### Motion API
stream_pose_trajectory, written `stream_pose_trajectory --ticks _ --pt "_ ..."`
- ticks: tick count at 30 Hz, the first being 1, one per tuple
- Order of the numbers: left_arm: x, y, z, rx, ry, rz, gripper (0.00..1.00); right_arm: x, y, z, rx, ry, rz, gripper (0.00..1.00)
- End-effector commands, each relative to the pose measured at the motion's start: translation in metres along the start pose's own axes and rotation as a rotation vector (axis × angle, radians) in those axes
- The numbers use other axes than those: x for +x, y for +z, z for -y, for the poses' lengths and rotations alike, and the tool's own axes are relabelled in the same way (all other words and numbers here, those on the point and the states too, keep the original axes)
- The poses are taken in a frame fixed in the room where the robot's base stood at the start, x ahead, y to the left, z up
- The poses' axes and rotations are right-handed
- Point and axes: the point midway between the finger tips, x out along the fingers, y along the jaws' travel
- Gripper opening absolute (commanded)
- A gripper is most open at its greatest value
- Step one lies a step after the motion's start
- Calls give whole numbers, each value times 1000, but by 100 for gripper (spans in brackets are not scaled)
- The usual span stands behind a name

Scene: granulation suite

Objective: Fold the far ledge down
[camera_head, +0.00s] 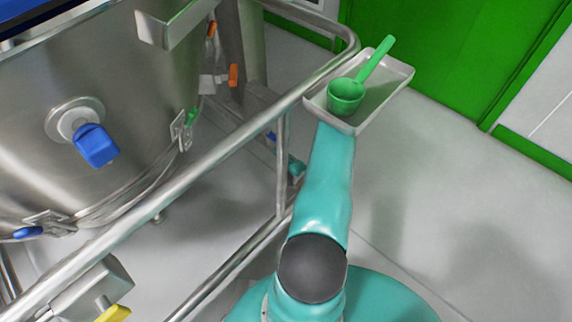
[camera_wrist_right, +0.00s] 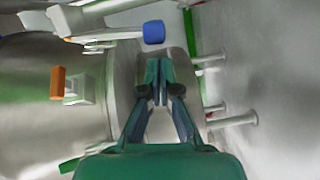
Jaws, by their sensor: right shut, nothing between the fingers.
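A pale shallow ledge (camera_head: 388,92) with a raised rim sits at the far end of the steel rail, at the upper right of the head view. It stands out level from the rail. A green scoop (camera_head: 346,95) lies on it, its handle pointing up and right past the rim. My teal right arm reaches up to the ledge's near edge, and the ledge hides its gripper in the head view. In the right wrist view my right gripper (camera_wrist_right: 161,88) is shut and empty. A blue-tipped lever (camera_wrist_right: 153,32) is just beyond its fingertips. My left gripper is out of view.
A steel vessel (camera_head: 60,110) with a blue knob (camera_head: 96,145) fills the left, behind the rail (camera_head: 215,130). A grey box (camera_head: 92,290) with a yellow handle is at lower left. Open floor (camera_head: 450,210) lies right of my arm, before a green door (camera_head: 460,50).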

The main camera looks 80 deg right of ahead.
Motion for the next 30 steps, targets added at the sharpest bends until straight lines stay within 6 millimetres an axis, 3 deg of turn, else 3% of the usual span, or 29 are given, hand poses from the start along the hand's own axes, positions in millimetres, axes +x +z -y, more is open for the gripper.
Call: stream_pose_trajectory --ticks 3,8,20,27,30 --pt "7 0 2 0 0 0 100 17 0 1 -2 2 -2 0" --pt "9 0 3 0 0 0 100 28 1 0 -1 1 1 0" --pt "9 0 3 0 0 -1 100 30 4 0 0 1 4 0" --pt "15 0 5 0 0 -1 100 36 31 3 -2 3 6 0" --pt "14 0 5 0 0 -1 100 36 31 3 1 1 5 0"
